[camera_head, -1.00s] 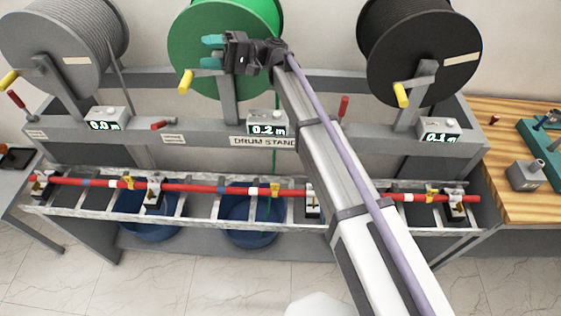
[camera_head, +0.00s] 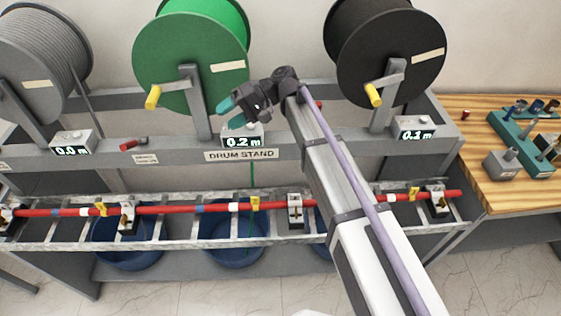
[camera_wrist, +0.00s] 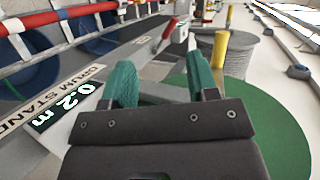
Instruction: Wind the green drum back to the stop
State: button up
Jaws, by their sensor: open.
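The green drum (camera_head: 185,62) stands in the middle of the drum stand (camera_head: 330,146). Its yellow crank handle (camera_head: 153,97) sticks out at the lower left of its face. The green drum also shows at the right in the wrist view (camera_wrist: 268,128). The meter box (camera_head: 241,138) below it reads 0.2 m. My gripper (camera_head: 228,112) is open and empty, right of the crank and just above the meter box. In the wrist view my gripper's teal fingers (camera_wrist: 162,82) are spread apart. No stop can be made out.
A grey drum (camera_head: 45,55) is at the left, its meter reading 0.0 m. A black drum (camera_head: 385,55) is at the right, its meter reading 0.1 m. A red cable (camera_head: 165,209) runs along the ladder tray in front. A wooden bench (camera_head: 480,190) with tools stands at the right.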

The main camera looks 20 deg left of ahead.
jog(key=s+d+f+m+t+h+b, duration=0.1)
jog(key=d+f+t+h+b, duration=0.3)
jog(key=d+f, duration=0.7)
jog(key=d+m, duration=0.1)
jog(key=d, duration=0.3)
jog(key=shift+f, duration=0.35)
jog(key=shift+s+a, duration=0.1)
